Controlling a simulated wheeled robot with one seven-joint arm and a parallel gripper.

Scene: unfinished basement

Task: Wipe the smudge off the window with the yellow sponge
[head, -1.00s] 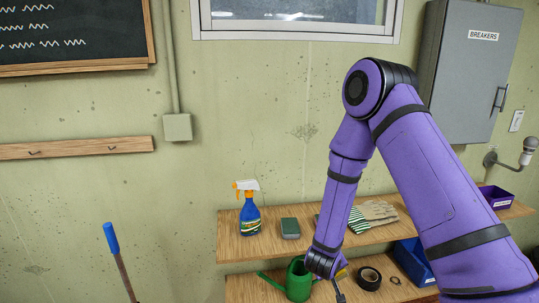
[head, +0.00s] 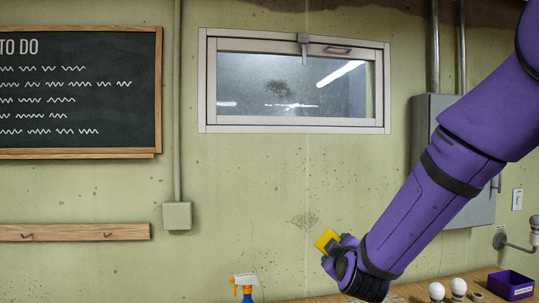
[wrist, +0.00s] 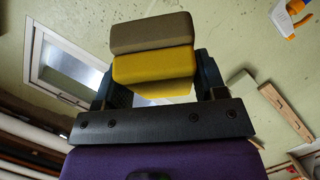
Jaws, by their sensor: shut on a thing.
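The yellow sponge (head: 327,240) is in my gripper (head: 338,248), in front of the wall below the window and apart from the glass. In the wrist view the sponge (wrist: 155,67) sits between the two fingers of my gripper (wrist: 155,85); it has a yellow layer and a grey-brown layer. The window (head: 225,122) is a pale-framed pane high on the wall, with a latch at its top. A dark smudge (head: 278,88) shows near the middle of the glass. The window also shows at the left of the wrist view (wrist: 38,62).
A spray bottle (head: 244,287) stands below, left of my gripper. Light bulbs (head: 458,287) and a purple bin (head: 511,284) are on the shelf at right. A grey breaker box (head: 470,215) is behind my arm. A chalkboard (head: 75,85) hangs left. The wall around the window is clear.

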